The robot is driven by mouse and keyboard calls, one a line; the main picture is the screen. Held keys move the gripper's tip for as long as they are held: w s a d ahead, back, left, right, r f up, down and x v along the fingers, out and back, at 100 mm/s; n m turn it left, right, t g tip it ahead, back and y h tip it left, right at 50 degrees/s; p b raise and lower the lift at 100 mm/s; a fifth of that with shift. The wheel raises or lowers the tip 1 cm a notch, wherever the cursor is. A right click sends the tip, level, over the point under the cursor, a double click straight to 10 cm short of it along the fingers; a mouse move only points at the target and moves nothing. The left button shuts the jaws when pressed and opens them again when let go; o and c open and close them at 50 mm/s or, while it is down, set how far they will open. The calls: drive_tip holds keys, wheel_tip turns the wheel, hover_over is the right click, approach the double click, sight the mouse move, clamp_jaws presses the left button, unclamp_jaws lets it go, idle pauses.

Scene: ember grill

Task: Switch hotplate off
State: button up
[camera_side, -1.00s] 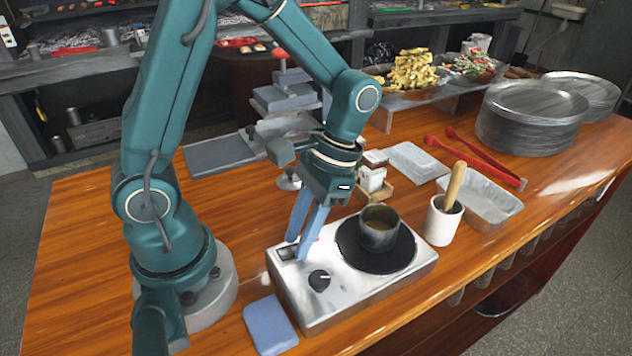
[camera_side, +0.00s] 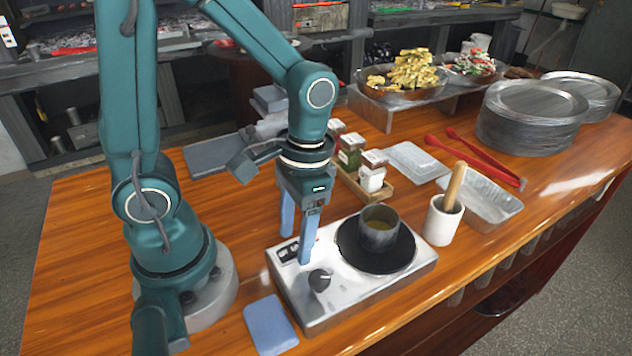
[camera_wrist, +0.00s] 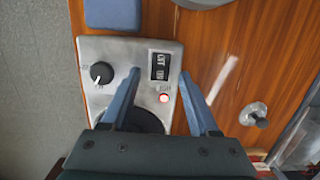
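The hotplate (camera_side: 345,303) is a silver box on the wooden counter. It has a round black plate (camera_side: 408,258), a dark knob (camera_side: 320,280) and a black switch panel (camera_side: 288,252) at its left end. A small red light (camera_wrist: 164,98) beside the switch looks lit. My gripper (camera_side: 295,250) is open and empty, pointing down at the switch. In the wrist view my gripper (camera_wrist: 160,73) has one finger on each side of the switch. I cannot tell whether they touch the hotplate.
A metal pot (camera_side: 380,235) with contents stands on the black plate. A white crock (camera_side: 443,222) with a wooden handle is to its right. A blue pad (camera_side: 270,326) lies in front on the left. Spice jars (camera_side: 351,158) in a wooden tray stand behind.

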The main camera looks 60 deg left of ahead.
sight(295, 246)
drive_tip(key=shift+w+r, duration=0.2)
drive_tip(key=shift+r, duration=1.1)
drive_tip(key=shift+w+r, duration=0.15)
drive_tip(key=shift+r, duration=1.1)
drive_tip(key=shift+w+r, duration=0.1)
drive_tip(key=shift+r, duration=0.2)
drive_tip(key=r+t, duration=0.1)
drive_tip(key=t, duration=0.1)
drive_tip(key=s+r+t, duration=0.1)
drive_tip(key=r+t, duration=0.2)
drive_tip(key=t, duration=0.2)
drive_tip(key=shift+s+a+r, duration=0.15)
drive_tip(key=shift+s+r, duration=0.05)
drive_tip(key=shift+s, duration=0.1)
